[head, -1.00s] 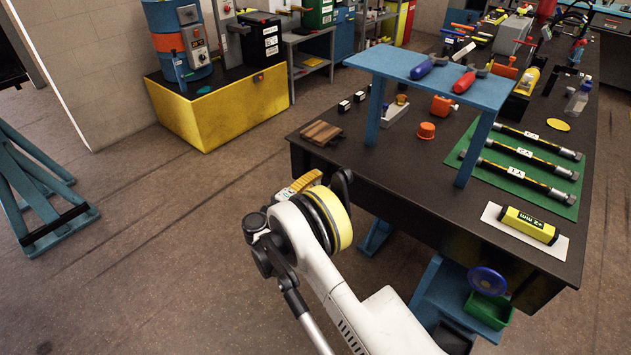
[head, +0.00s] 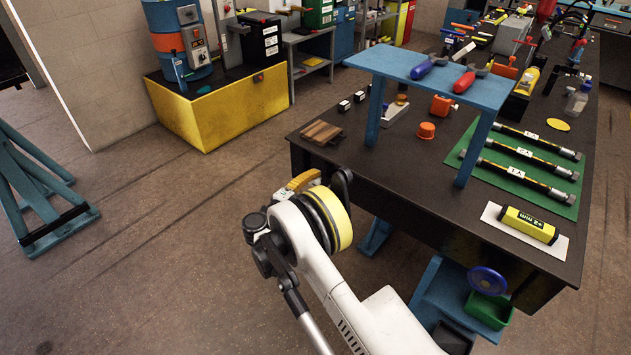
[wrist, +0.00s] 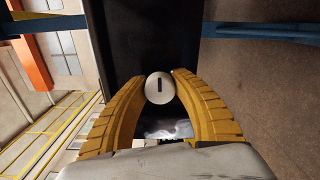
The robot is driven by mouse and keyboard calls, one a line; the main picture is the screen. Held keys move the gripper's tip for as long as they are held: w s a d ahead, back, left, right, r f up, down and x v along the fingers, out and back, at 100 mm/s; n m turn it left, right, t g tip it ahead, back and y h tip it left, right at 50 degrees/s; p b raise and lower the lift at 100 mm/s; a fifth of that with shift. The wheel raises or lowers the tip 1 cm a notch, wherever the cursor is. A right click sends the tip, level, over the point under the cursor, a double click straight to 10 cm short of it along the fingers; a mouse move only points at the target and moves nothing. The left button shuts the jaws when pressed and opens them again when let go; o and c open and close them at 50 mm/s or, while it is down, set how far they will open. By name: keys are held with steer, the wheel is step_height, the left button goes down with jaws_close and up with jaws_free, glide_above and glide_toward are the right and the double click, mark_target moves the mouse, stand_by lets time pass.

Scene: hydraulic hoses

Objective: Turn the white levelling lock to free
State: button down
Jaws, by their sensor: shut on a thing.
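The white levelling lock (wrist: 159,88) shows in the wrist view as a round white knob with a short dark bar mark on its face. The mark runs up and down in that picture. My gripper (wrist: 160,80) has its two yellow ribbed fingers on either side of the knob, closed on it. Behind the knob is a dark panel face (wrist: 155,40). In the head view my gripper (head: 303,181) is at the near left corner of the dark workbench (head: 420,190). My own arm hides the knob there.
A blue raised shelf (head: 430,75) with a blue and a red-handled tool stands on the bench. Hoses (head: 515,165) lie on a green mat to the right. A yellow-based drum stand (head: 220,110) is at the back left.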

steer(key=c, duration=1)
jaws_free()
steer(key=v, duration=1.2)
